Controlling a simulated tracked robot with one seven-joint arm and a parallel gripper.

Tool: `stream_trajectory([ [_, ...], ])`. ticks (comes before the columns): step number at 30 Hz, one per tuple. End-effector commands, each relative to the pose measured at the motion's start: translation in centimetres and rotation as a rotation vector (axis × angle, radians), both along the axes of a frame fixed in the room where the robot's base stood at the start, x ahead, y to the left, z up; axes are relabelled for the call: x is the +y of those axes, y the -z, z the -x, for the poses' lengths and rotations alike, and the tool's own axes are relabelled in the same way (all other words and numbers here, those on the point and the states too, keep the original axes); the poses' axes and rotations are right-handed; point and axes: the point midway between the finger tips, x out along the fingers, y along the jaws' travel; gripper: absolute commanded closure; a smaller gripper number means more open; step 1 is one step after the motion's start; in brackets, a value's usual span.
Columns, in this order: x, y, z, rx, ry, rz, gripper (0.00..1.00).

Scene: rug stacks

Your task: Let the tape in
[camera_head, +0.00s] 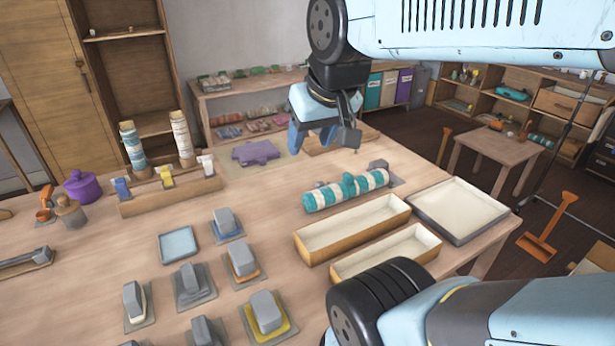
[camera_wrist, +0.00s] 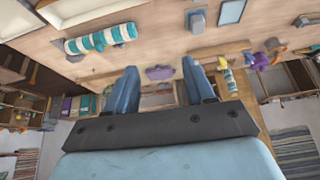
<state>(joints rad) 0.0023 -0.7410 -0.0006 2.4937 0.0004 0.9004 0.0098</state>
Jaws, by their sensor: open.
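I cannot pick out a tape for certain in either view. My gripper (camera_head: 316,138) hangs above the back of the wooden table, open, with nothing between its blue fingers; they also show in the wrist view (camera_wrist: 159,78). A teal and white striped roll (camera_head: 325,196) lies on the table to the right of and below the gripper in the head view; the wrist view shows the roll (camera_wrist: 100,38) at left. A flat purple piece (camera_head: 256,152) lies on a pale mat left of the gripper. In the wrist view, the purple piece (camera_wrist: 158,72) appears between the fingers, farther off.
Two long empty wooden trays (camera_head: 307,248) and a grey tray (camera_head: 418,210) stand at right. Several grey-handled blocks (camera_head: 243,258) on pads and a small blue tray (camera_head: 178,230) fill the front. A wooden rack (camera_head: 140,205) with upright rolls and a purple pot (camera_head: 80,188) stand at left.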

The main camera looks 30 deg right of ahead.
Motion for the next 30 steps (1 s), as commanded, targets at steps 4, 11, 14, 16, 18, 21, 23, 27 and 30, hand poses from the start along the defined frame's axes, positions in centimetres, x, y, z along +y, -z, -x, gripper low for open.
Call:
stream_trajectory([
  [4,-0.6,-0.1,-1.7,0.025,0.056,-0.025,0.47],
  [11,-2.1,-0.1,-6.4,0.083,0.223,-0.095,0.47],
  [14,-2.9,0.2,-8.6,0.107,0.300,-0.124,0.47],
  [16,-3.4,0.5,-10.1,0.125,0.355,-0.143,0.47],
  [18,-4.0,0.9,-11.6,0.142,0.410,-0.162,0.47],
  [21,-5.0,1.6,-13.7,0.167,0.490,-0.188,0.47],
  [23,-5.6,2.0,-15.0,0.180,0.537,-0.202,0.47],
  [27,-7.1,3.5,-17.9,0.212,0.650,-0.234,0.47],
  [30,-8.3,4.7,-20.0,0.233,0.732,-0.256,0.47],
])
